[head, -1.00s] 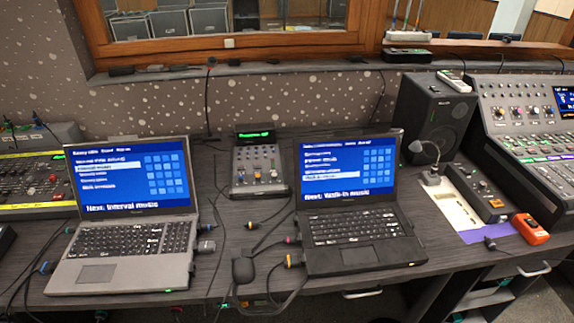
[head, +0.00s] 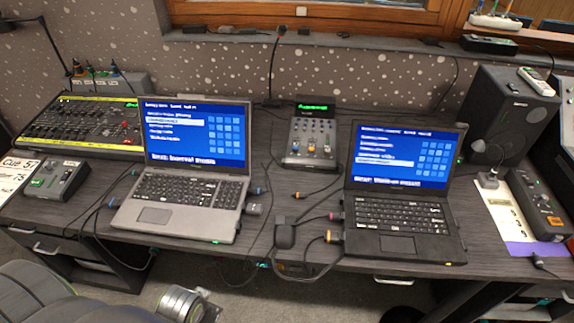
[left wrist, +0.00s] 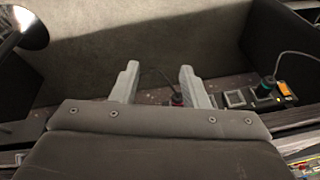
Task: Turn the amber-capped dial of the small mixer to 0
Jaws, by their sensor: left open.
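The small mixer (head: 310,140) stands at the back of the desk between the two laptops, with a lit green display on top. It has rows of small knobs, and an amber-coloured cap (head: 311,148) shows low on its panel. The cap's pointer and the scale are too small to read. In the left wrist view my left gripper (left wrist: 159,84) is open and empty, its two pale fingers apart above the floor area. It is away from the mixer, which I cannot make out in that view. My right gripper is in neither view.
A grey laptop (head: 182,214) stands left of the mixer and a black laptop (head: 398,240) right of it. Cables and a black adapter (head: 285,232) lie in front. A larger console (head: 80,125) is at the left, a speaker (head: 508,115) at the right. A power strip (left wrist: 240,97) shows low down.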

